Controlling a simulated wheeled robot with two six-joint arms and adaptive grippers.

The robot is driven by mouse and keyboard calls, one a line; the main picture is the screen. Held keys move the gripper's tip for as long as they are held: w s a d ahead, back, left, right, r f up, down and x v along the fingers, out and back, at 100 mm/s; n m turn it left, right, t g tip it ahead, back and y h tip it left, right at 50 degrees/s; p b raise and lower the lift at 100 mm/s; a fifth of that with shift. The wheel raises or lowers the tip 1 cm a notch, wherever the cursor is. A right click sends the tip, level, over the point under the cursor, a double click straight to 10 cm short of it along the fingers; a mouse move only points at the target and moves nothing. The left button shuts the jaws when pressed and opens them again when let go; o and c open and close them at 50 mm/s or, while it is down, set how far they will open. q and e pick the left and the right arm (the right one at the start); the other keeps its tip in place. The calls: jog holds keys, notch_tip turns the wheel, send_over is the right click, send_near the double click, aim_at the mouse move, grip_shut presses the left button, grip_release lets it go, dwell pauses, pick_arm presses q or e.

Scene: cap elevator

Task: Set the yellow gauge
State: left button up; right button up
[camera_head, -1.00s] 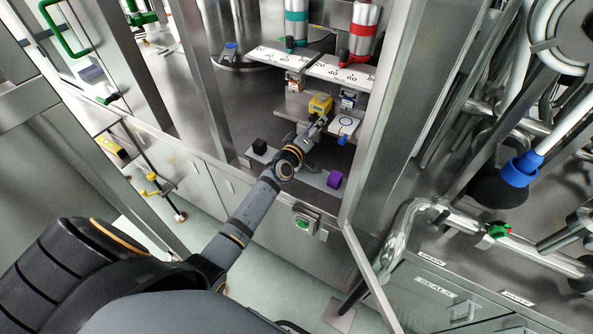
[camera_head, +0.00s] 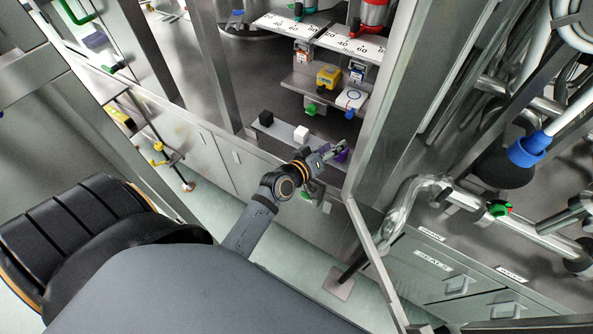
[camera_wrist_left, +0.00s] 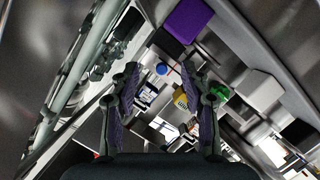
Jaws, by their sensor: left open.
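The yellow gauge (camera_head: 328,76), a small box with a dark face, sits on the middle shelf (camera_head: 300,82) below the white number scale (camera_head: 318,37). In the left wrist view the yellow gauge (camera_wrist_left: 180,100) shows small between the fingers, at a distance. My left gripper (camera_head: 340,149) is in front of and below that shelf, by the purple block (camera_head: 346,156), which it partly covers. In the left wrist view the gripper (camera_wrist_left: 163,80) is open and empty, and the purple block (camera_wrist_left: 188,20) lies beyond the fingers. My right gripper is not in view.
A white block (camera_head: 301,134) and a black block (camera_head: 266,118) stand on the grey ledge left of the purple one. A steel post (camera_head: 385,110) stands close on the right.

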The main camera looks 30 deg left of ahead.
pick_arm(q)
jog(key=s+f+m+g, duration=0.1)
jog(key=s+f, duration=0.1)
jog(key=s+f+m+g, duration=0.2)
jog(key=s, duration=0.1)
jog(key=s+f+m+g, duration=0.1)
jog(key=s+f+g, duration=0.1)
jog(key=shift+s+a, duration=0.2)
jog(key=shift+s, duration=0.2)
jog(key=s+f+g, duration=0.1)
jog(key=s+a+f+m+g+y, duration=0.1)
jog(key=s, duration=0.1)
jog(key=shift+a, duration=0.2)
jog(key=shift+g+y, duration=0.3)
jog(key=shift+g, duration=0.2)
jog(key=s+a+f, duration=0.2)
jog(key=f, duration=0.1)
jog(key=shift+s+a+f, duration=0.1)
jog(key=shift+f, duration=0.15)
jog(key=shift+s+f, duration=0.1)
jog(key=shift+f, duration=0.05)
